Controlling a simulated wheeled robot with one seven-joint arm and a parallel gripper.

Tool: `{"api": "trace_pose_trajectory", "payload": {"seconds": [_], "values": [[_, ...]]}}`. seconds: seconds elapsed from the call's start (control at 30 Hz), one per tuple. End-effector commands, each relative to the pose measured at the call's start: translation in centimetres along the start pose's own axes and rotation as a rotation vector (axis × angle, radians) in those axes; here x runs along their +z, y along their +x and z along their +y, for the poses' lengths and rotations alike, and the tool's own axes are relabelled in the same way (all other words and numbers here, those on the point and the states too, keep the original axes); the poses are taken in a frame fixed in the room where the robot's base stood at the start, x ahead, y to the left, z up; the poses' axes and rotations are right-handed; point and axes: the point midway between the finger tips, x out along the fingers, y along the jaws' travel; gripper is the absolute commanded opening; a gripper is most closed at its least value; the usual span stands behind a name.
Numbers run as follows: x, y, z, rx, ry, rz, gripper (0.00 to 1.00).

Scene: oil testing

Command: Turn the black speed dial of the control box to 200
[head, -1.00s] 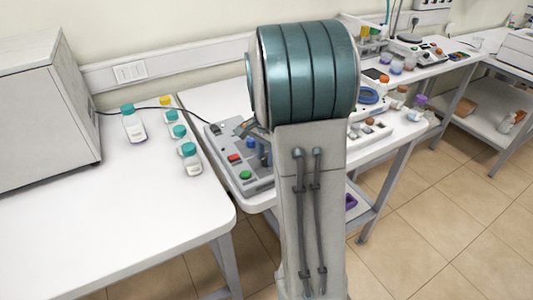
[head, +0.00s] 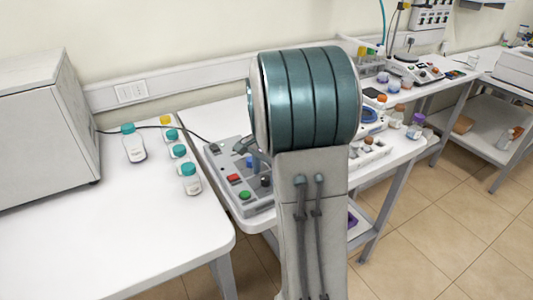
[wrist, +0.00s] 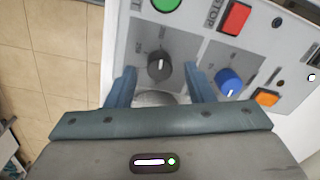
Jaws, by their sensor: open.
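The control box (head: 225,165) sits on the table behind my arm in the head view, and its panel fills much of the wrist view (wrist: 130,50). The black speed dial (wrist: 159,66) is round with a white pointer line, which runs roughly up and down in the wrist view. It also shows as a dark knob (head: 265,181) beside my arm. My gripper (wrist: 160,78) is open, with one blue finger on each side of the dial. Gaps show between fingers and dial. The printing around the dial is too small to read surely. My arm hides part of the box in the head view.
A blue dial (wrist: 228,82) lies just right of the right finger. A green button (wrist: 166,4), a red button (wrist: 234,16) and an orange switch (wrist: 266,97) are nearby. Several teal-capped bottles (head: 134,145) stand on the left table.

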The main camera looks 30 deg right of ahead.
Motion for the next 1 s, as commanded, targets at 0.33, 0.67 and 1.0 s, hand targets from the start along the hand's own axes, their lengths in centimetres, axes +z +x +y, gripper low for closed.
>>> {"api": "trace_pose_trajectory", "payload": {"seconds": [0.33,0.67,1.0], "values": [[0.0,-7.8,0.0,-0.005,0.0,0.004,0.48],[0.0,-12.3,0.0,-0.003,0.0,0.002,0.48],[0.0,-12.7,0.0,-0.002,0.001,0.001,0.48]]}}
